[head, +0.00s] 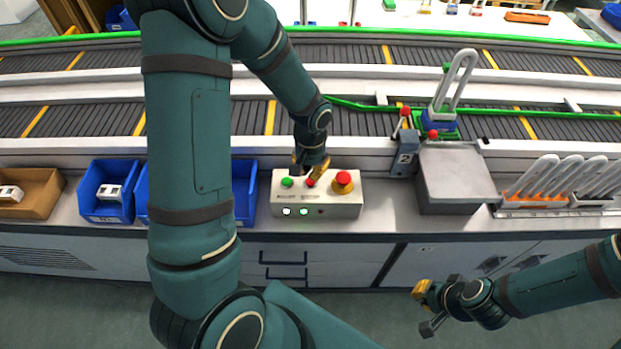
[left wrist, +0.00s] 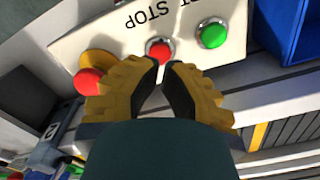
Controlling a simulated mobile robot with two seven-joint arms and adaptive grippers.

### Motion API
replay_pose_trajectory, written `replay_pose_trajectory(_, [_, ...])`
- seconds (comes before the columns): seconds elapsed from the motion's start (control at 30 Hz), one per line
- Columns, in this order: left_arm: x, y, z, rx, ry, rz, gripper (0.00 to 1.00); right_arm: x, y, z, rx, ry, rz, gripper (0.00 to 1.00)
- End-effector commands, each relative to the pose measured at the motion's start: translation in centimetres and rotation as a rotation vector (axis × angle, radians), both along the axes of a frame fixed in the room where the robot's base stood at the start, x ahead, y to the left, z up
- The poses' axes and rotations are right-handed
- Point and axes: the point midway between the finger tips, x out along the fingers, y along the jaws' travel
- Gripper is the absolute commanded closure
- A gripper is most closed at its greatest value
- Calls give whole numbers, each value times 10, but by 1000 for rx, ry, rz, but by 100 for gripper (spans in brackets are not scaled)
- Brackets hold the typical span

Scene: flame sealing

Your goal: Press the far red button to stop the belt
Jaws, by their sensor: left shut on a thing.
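A pale control box (head: 280,205) stands on the bench. It has a green button (head: 287,182), a small red button (head: 311,182) in the middle and a larger red button (head: 344,178) on a yellow base at the right. My left gripper (head: 311,172) points down at the small red button. In the left wrist view, its yellow-backed fingers (left wrist: 163,68) close in around the near side of the small red button (left wrist: 159,50), which partly shows beyond the tips. The larger red button (left wrist: 88,82) is beside one finger. My right gripper (head: 424,308) is open and empty, low in front of the bench.
Blue bins (head: 108,190) and a brown bin (head: 35,193) stand left of the box. A lever unit (head: 404,155), a grey metal box (head: 455,178) and a rack of handled tools (head: 560,200) are right of it. The conveyor belt (head: 350,120) runs behind.

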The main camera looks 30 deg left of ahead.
Motion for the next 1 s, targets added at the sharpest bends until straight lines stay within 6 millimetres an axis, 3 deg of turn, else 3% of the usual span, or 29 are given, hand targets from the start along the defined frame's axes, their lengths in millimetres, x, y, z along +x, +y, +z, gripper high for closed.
replay_pose_trajectory(1.0, [0,0,-9,0,0,0,100,0,0,-7,0,0,0,100])
